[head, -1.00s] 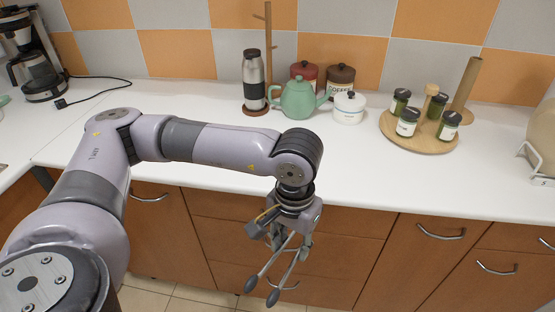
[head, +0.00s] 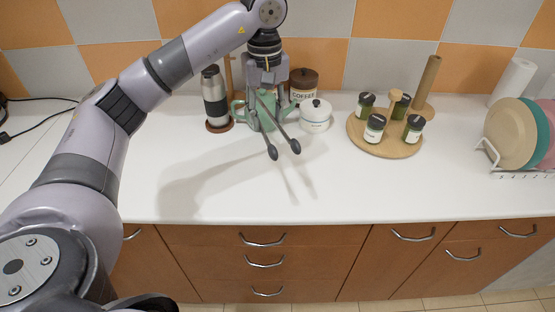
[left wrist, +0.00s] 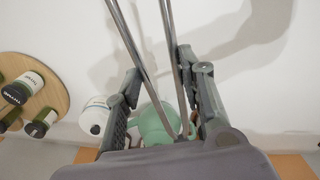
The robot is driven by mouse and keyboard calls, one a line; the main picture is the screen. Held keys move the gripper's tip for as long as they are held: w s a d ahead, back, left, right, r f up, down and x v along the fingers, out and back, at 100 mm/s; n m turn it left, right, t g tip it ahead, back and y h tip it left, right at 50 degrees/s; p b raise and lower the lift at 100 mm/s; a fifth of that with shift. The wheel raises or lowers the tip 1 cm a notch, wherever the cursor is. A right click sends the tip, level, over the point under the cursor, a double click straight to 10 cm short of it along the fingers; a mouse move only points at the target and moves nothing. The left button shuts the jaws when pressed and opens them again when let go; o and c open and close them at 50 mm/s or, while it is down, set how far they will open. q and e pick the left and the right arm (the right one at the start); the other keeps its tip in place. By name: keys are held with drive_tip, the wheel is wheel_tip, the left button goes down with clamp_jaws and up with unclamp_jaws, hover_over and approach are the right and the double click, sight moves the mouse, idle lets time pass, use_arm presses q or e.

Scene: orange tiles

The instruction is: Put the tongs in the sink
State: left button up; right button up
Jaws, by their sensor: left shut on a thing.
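My left gripper (head: 267,88) is shut on the tongs (head: 283,132), and it also shows in the left wrist view (left wrist: 163,85). The tongs have two thin grey metal arms with dark tips, which point down and toward me above the white counter. Their arms also run up out of the left wrist view (left wrist: 129,42), between my fingers. The tongs cast a shadow on the counter and look clear of it. No sink shows in either view now. My right gripper is not in view.
Behind the gripper stand a green teapot (head: 240,111), a steel flask (head: 214,98) and a white sugar pot (head: 315,116). A round wooden jar rack (head: 384,147) and a plate rack (head: 488,150) stand to the right. The front counter is clear.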

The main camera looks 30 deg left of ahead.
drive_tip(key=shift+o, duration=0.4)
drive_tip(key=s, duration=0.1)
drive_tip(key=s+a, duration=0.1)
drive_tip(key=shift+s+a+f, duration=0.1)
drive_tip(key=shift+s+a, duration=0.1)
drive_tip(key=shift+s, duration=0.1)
use_arm(q)
hover_over(268, 179)
drive_tip(key=shift+n, duration=0.3)
wheel_tip(268, 179, down, 15)
drive_tip(key=shift+r, duration=0.15)
wheel_tip(268, 179, down, 4)
drive_tip(key=shift+f+p, duration=0.1)
drive_tip(key=shift+p, duration=0.5)
drive_tip(key=shift+w+a, duration=0.1)
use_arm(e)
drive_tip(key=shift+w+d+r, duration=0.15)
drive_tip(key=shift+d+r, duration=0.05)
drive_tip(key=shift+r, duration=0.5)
use_arm(q)
drive_tip(key=shift+f, duration=0.1)
